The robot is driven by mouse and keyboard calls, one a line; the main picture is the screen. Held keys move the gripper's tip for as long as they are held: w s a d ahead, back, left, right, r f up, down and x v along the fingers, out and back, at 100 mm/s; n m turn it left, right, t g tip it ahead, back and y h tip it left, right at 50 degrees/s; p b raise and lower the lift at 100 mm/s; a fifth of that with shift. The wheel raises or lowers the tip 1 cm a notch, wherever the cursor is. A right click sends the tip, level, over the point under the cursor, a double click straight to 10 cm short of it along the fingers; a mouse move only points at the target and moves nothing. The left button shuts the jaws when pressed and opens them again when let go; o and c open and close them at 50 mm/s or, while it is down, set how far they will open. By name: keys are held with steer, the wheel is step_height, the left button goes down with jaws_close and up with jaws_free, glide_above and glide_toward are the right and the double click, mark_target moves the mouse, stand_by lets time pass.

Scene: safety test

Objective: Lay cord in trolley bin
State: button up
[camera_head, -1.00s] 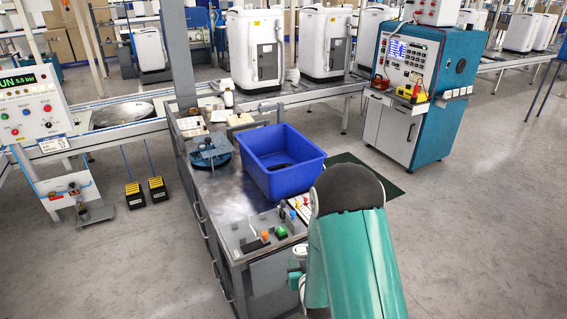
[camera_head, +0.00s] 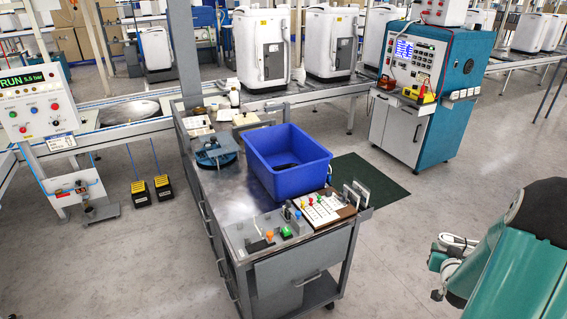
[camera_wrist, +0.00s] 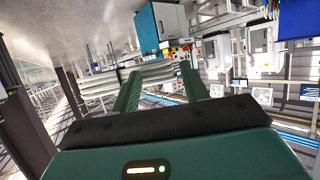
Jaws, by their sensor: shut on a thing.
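The trolley bin (camera_head: 300,183) is a blue open-topped box on the grey trolley (camera_head: 232,190), in the middle of the head view. A small dark thing lies on its floor. My gripper (camera_wrist: 160,78) is shut on the cord (camera_wrist: 152,73), a pale bundle of loops lying across and between the fingers in the wrist view. In the head view, a white looped piece, seemingly the same cord (camera_head: 458,242), shows beside my arm at lower right. It is over the floor, well right of the trolley and apart from the bin. My fingers are not clear there.
The trolley top also bears a blue round fixture (camera_head: 215,150), a board with coloured knobs (camera_head: 322,207), and upright metal plates (camera_head: 356,193) at its right edge. A teal test cabinet (camera_head: 455,95) stands behind. Floor between trolley and arm is clear.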

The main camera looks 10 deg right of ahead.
stand_by(0.3)
steer(key=w+a+f+n+y, duration=0.1)
steer(key=w+a+f, duration=0.15)
steer(key=a, duration=0.35)
steer(key=w+a+f+n+t+y, duration=0.1)
steer(key=w+a, duration=0.2)
steer(key=a, duration=0.3)
steer(key=w+a+f+n+y, duration=0.1)
steer(key=w+a+f, duration=0.15)
steer(key=a, duration=0.35)
steer(key=w+a+f+n+y, duration=0.1)
steer(key=a+f+n+y, duration=0.2)
steer(key=a, duration=1.7)
steer(key=shift+a+f+t+y, duration=0.35)
steer(key=shift+f+t+y, duration=0.05)
steer(key=shift+f, duration=0.3)
